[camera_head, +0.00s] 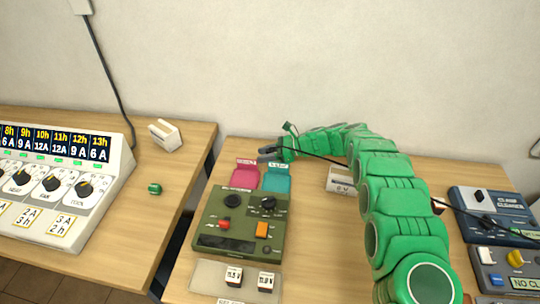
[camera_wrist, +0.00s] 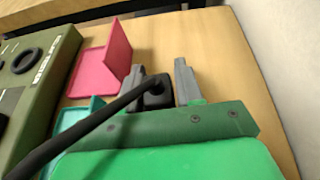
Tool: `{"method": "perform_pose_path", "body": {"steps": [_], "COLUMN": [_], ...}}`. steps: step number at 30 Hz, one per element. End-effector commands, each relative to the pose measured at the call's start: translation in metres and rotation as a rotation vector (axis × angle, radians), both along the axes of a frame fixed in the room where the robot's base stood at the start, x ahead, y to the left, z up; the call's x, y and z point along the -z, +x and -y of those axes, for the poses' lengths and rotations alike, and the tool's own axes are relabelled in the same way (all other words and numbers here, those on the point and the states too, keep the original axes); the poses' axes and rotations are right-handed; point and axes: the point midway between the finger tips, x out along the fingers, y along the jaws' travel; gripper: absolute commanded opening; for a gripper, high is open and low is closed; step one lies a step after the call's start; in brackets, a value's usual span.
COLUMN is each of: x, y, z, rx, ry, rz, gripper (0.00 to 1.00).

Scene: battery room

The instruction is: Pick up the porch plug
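A black plug (camera_wrist: 157,92) with a thick black cable sits between the two grey fingers of my gripper (camera_wrist: 162,84) in the wrist view. The fingers are close on both sides of it; whether both press on it I cannot tell. No label shows on the plug, so I cannot confirm that it is the porch plug. In the head view my gripper (camera_head: 268,150) is low at the back of the right table, behind the pink and teal holders. The cable (camera_head: 320,158) runs from there to the right, past my green arm.
The pink holder (camera_head: 247,173) and teal holder (camera_head: 276,180) stand behind the olive control box (camera_head: 238,240). A white labelled block (camera_head: 340,180) is beside my arm. Blue-grey devices (camera_head: 490,208) stand at right. A charger panel (camera_head: 60,185) is on the left table. The wall is close behind.

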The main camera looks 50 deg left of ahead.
Motion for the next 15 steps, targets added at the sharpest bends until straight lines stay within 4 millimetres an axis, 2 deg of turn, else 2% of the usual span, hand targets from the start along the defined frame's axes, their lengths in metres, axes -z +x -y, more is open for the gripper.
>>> {"method": "perform_pose_path", "body": {"steps": [1,6,15], "x": [-0.0001,0.0000,-0.0017], "y": [0.0002,0.0002,0.0004], "z": [0.0000,0.0002,0.0002], "rx": [0.000,0.000,0.000], "ry": [0.000,0.000,0.000], "rz": [0.000,0.000,0.000], "gripper": [0.28,0.02,0.00]}}
